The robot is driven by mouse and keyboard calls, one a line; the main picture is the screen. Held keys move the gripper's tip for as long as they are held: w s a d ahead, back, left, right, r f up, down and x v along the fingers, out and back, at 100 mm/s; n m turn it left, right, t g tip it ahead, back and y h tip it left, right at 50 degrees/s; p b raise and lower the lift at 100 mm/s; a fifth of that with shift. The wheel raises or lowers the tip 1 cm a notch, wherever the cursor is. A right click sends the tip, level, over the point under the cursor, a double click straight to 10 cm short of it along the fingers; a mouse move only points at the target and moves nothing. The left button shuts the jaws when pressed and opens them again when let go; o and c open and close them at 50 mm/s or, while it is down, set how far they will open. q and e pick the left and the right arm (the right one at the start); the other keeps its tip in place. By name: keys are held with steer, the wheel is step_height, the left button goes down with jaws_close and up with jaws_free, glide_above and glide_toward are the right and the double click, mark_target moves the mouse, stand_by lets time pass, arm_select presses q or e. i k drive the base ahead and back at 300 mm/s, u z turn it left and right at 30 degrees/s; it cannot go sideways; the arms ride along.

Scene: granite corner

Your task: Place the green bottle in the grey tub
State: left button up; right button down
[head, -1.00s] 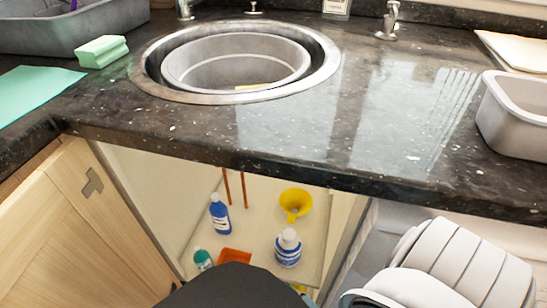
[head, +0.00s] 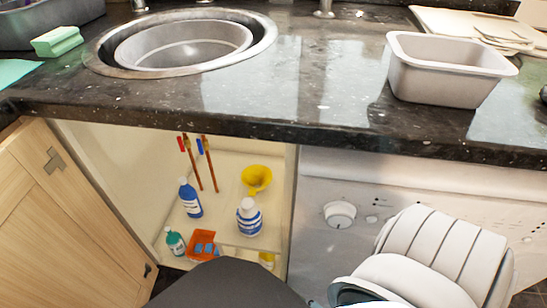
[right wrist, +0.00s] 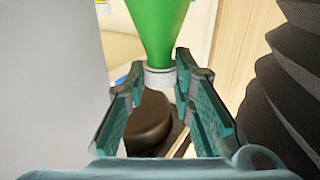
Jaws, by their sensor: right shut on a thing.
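The green bottle (right wrist: 158,30) shows in the right wrist view, bright green with a white ribbed cap or neck. My right gripper (right wrist: 160,80) is shut on it at this white part, a finger on each side. The bottle's far end is cut off at the top. The grey tub (head: 440,82), light grey and rectangular, stands on the counter at the right in the head view. Its inside looks empty. Neither the held bottle nor my grippers can be made out in the head view.
A round basin (head: 183,47) sits in the sink. The open cupboard below holds a teal bottle (head: 175,243), a blue bottle (head: 190,198), a white-and-blue bottle (head: 249,218) and a yellow funnel (head: 257,178). Pale boards (head: 475,28) lie behind the tub. The counter between sink and tub is clear.

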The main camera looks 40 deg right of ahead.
mark_target(406, 87)
steer(key=u, duration=0.25)
steer(key=k, duration=0.4)
steer(key=u, duration=1.1)
steer(key=k, duration=1.5)
steer(key=z, duration=0.7)
steer(key=k, duration=0.45)
steer(key=z, duration=0.4)
